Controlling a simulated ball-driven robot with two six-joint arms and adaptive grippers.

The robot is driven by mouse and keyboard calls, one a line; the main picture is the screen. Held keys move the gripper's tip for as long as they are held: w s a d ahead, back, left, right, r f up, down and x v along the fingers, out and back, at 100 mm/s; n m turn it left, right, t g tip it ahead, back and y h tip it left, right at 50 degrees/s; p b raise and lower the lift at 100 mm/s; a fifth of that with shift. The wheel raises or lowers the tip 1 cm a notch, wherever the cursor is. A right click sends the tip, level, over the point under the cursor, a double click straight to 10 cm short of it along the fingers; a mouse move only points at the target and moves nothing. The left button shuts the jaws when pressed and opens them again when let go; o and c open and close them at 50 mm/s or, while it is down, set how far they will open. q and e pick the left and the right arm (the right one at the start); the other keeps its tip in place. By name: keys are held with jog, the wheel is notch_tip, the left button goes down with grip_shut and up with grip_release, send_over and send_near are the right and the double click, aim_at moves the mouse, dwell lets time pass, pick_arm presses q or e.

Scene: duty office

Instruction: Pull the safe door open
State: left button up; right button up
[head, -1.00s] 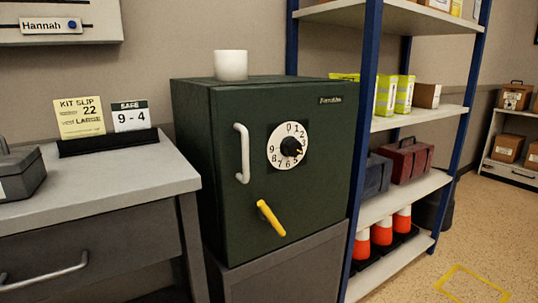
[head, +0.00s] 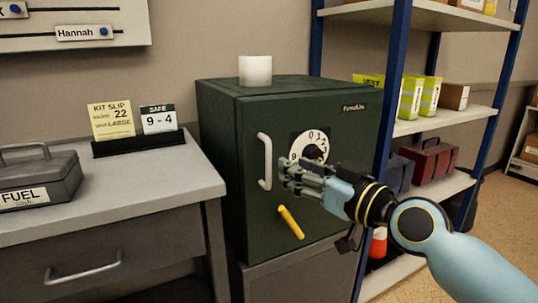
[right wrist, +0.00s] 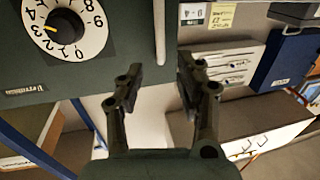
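The dark green safe (head: 225,130) stands on a grey cabinet, and its door (head: 345,120) looks shut. A pale vertical handle (head: 265,160) is on the door's left side; it also shows in the right wrist view (right wrist: 160,30). The white dial (head: 313,138) is partly hidden by my right gripper; it shows in the right wrist view (right wrist: 88,20). A yellow lever (head: 291,222) sits tilted below. My right gripper (head: 286,172) is just right of the handle in the head view. In the right wrist view its fingers (right wrist: 160,70) are apart and empty, with the handle beyond the gap. My left gripper is not in view.
A white cup-like object (head: 255,70) stands on the safe. A desk (head: 150,198) on the left bears a grey FUEL box (head: 40,185) and a card holder (head: 138,143). A blue-posted shelf (head: 390,90) stands close on the right.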

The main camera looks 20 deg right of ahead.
aim_at(270, 156)
jog(key=x, duration=0.9)
jog(key=shift+f, duration=0.15)
grip_shut()
